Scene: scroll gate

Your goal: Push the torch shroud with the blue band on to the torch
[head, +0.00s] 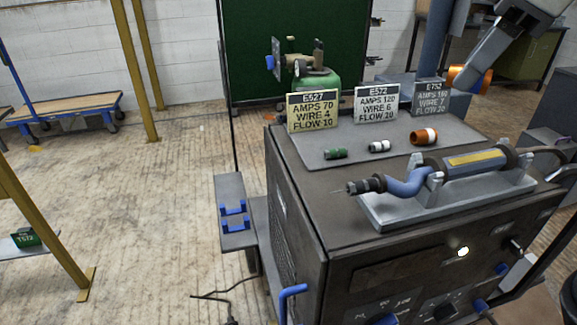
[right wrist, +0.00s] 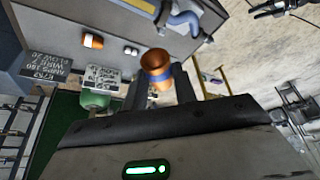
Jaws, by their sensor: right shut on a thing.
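My right gripper (head: 476,72) is at the upper right of the head view, above and behind the machine top. It is shut on the copper-orange shroud with the blue band (head: 463,78), which also shows between the fingers in the right wrist view (right wrist: 157,62). The shroud is held in the air, apart from the torch. The torch (head: 405,184) lies in a grey cradle (head: 392,217) on the machine, its blue bent neck and dark tip pointing left. Its neck shows at the top of the right wrist view (right wrist: 185,18). My left gripper is not in view.
A grey mat (head: 310,150) bears a green piece (head: 335,154), a white piece (head: 379,146) and an orange piece with a white band (head: 424,136). The air left of the torch tip is clear.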

